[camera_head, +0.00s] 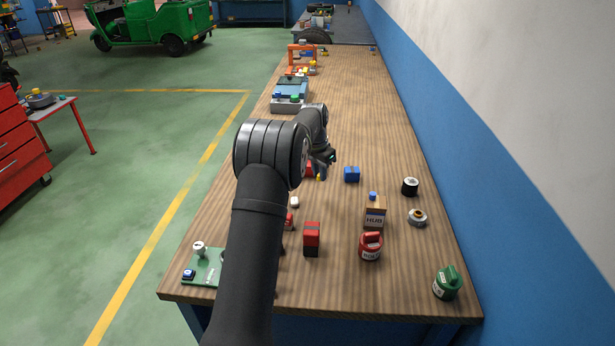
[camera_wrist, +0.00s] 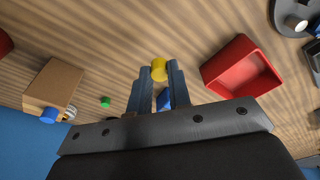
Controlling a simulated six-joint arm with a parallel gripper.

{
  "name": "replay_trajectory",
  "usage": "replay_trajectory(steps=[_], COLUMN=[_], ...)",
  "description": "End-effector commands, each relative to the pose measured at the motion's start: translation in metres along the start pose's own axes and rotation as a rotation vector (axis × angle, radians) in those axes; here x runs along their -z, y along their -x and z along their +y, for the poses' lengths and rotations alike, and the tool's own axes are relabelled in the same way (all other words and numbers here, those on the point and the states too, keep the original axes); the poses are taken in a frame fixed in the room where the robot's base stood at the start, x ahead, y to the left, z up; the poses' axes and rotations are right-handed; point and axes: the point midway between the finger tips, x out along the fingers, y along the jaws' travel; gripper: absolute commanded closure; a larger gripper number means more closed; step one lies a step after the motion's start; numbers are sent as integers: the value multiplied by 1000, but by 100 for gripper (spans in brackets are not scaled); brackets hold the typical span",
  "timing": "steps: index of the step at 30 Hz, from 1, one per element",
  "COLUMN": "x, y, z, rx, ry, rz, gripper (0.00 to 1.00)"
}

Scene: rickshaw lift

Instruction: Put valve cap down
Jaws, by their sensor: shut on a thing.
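My gripper (camera_wrist: 158,85) is shut on a small yellow cylinder, which I take to be the valve cap (camera_wrist: 158,69), gripped between the fingertips in the wrist view. In the head view my gripper (camera_head: 324,168) is over the middle of the wooden bench (camera_head: 365,105), with a yellow spot of the cap at its tip. A red open tray (camera_wrist: 240,68) lies to the right of the fingers in the wrist view. It is partly hidden by my arm in the head view (camera_head: 309,169). I cannot tell the cap's exact height above the bench.
A cardboard HUB box (camera_head: 375,218), black-and-white roll (camera_head: 410,187), red canister (camera_head: 370,246), green canister (camera_head: 447,283) and red-black box (camera_head: 312,239) stand nearer. A blue wall borders the bench's right side.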

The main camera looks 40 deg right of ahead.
Motion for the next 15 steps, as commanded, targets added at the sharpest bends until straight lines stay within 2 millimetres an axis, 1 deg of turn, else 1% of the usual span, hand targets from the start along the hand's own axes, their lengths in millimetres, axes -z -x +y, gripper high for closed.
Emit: replay_trajectory(steps=[1, 3, 6, 11, 14, 15], x=[3, 6, 8, 12, 17, 19], y=[8, 15, 23, 33, 42, 46], z=[13, 26, 41, 60, 82, 95], rx=[0, 0, 0, -2, -10, -17], ry=[-4, -3, -2, -15, -71, -108], rz=[1, 1, 0, -1, -1, -2], gripper=[97, 97, 97, 97, 97, 97])
